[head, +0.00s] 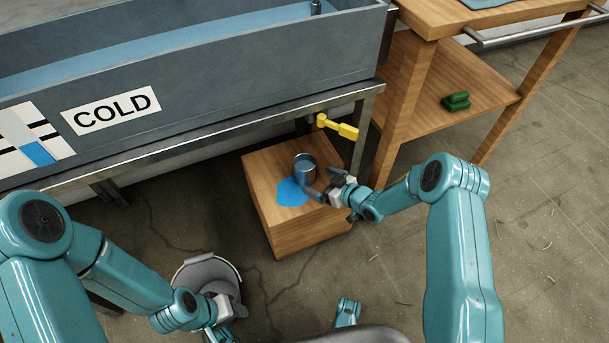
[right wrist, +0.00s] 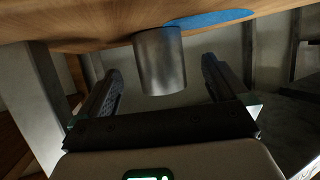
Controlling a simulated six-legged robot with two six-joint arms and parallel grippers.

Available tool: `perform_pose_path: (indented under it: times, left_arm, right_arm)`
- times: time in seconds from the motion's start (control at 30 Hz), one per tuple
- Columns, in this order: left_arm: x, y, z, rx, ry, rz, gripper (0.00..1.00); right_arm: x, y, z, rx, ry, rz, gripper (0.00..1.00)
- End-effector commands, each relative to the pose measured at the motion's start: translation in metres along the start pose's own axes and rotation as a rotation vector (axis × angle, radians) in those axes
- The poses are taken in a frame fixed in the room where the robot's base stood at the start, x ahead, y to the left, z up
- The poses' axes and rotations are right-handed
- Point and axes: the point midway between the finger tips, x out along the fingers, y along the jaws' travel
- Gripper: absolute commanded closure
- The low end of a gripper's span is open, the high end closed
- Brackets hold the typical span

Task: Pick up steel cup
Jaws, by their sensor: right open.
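The steel cup (head: 305,168) stands upright on a wooden block (head: 275,222) under the edge of the trough. My right gripper (head: 322,185) is open beside the cup, on its right front side, with its fingers toward it. In the right wrist view the steel cup (right wrist: 160,62) appears upside down, centred beyond and between the two open fingers, with nothing gripped. My left gripper (head: 220,308) is at the bottom near a grey round vessel; its fingers are too unclear to judge.
A blue patch (head: 291,193) lies on the block beside the cup. A yellow tap handle (head: 338,127) sits above and right of the cup. The grey trough has a COLD sign (head: 111,109). A wooden shelf unit (head: 455,75) holds a green object (head: 456,102). The grey vessel (head: 203,268) stands on the floor.

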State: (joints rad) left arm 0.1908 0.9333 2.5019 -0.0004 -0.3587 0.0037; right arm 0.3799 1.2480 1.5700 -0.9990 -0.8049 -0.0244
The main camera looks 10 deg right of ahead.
Motion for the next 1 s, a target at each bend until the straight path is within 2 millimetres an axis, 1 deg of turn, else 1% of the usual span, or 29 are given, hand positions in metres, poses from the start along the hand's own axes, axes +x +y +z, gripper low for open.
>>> perform_pose_path:
  times: [0.03,0.17,0.23,0.4,0.5,0.6,0.8,0.87,0.9,1.0]
  left_arm:
    - [0.004,-0.002,-0.001,-0.002,0.002,0.000,0.57]
    - [0.006,-0.003,-0.002,-0.004,0.004,-0.001,0.57]
    - [0.010,-0.005,-0.002,-0.006,0.006,-0.001,0.57]
    - [0.026,-0.013,-0.006,-0.016,0.015,-0.002,0.57]
    - [0.029,-0.015,-0.008,-0.018,0.021,-0.002,0.57]
    - [0.029,-0.015,-0.009,-0.019,0.023,-0.002,0.57]
    - [0.028,-0.015,-0.009,-0.019,0.024,-0.002,0.57]
    - [0.028,-0.015,-0.009,-0.019,0.024,-0.002,0.57]
    - [0.028,-0.015,-0.009,-0.019,0.024,-0.002,0.57]
    - [0.028,-0.015,-0.009,-0.019,0.024,-0.002,0.57]
  right_arm:
    - [0.008,0.000,0.002,-0.002,0.001,-0.001,0.00]
    - [0.017,0.000,0.001,0.000,0.001,0.001,0.00]
    - [0.023,0.001,0.003,0.000,0.000,0.001,0.00]
    - [0.052,0.002,0.011,-0.002,0.002,0.000,0.00]
    - [0.064,0.002,0.009,-0.001,0.001,-0.001,0.00]
    - [0.068,0.002,0.006,-0.001,0.001,0.000,0.00]
    - [0.068,0.002,0.005,0.000,0.000,0.000,0.00]
    - [0.068,0.002,0.005,0.000,0.000,0.000,0.20]
    - [0.068,0.002,0.005,0.000,0.000,0.001,0.33]
    - [0.068,0.002,0.005,0.000,0.000,0.001,0.63]
